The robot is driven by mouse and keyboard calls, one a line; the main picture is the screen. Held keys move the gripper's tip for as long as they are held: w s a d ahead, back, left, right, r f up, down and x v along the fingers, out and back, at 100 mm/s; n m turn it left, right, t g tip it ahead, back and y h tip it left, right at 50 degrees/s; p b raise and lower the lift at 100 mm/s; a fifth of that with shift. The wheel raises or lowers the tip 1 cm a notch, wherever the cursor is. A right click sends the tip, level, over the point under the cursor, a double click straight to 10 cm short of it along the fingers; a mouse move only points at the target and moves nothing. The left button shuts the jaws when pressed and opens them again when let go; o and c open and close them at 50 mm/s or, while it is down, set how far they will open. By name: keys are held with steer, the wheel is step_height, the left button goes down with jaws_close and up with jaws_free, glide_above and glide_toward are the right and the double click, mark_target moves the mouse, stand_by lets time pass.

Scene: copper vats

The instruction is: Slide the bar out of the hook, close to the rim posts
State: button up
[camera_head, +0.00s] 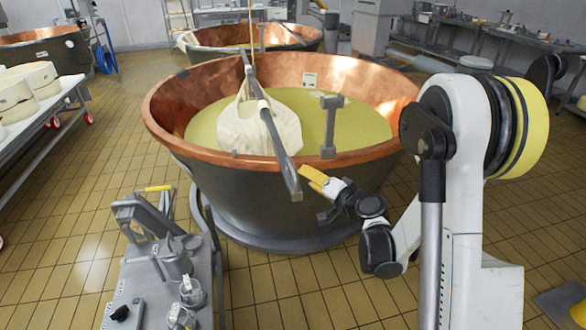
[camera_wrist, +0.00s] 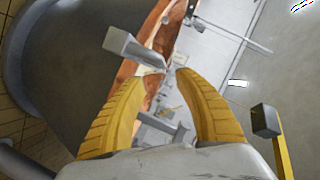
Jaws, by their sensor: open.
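A long grey bar (camera_head: 272,130) lies across the copper vat (camera_head: 180,140). Its near end sticks out past the near rim and slopes downward. A white cloth bag (camera_head: 290,125) hangs around the bar in the yellow-green liquid. A grey T-topped post (camera_head: 331,122) stands at the near rim, right of the bar. My gripper (camera_head: 312,176) is open and empty, just right of the bar's near end. In the wrist view its yellow fingers (camera_wrist: 168,76) are spread, with a grey square-ended bar (camera_wrist: 122,42) beyond their tips on the left. The hook is not clearly visible.
A cart with tools and jars (camera_head: 165,260) stands at front left. A table with white cheese wheels (camera_head: 30,85) is at left, and other copper vats (camera_head: 210,55) stand behind. Tiled floor (camera_head: 80,220) is clear between cart and table.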

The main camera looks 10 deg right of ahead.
mark_target(292, 164)
steer(key=b+x, duration=0.2)
steer(key=x, duration=0.7)
steer(key=shift+a+f+b, duration=0.1)
steer(key=shift+a+b, duration=0.05)
steer(key=shift+b, duration=0.25)
steer(key=shift+w+a, duration=0.2)
steer(key=shift+w, duration=0.4)
jaws_close()
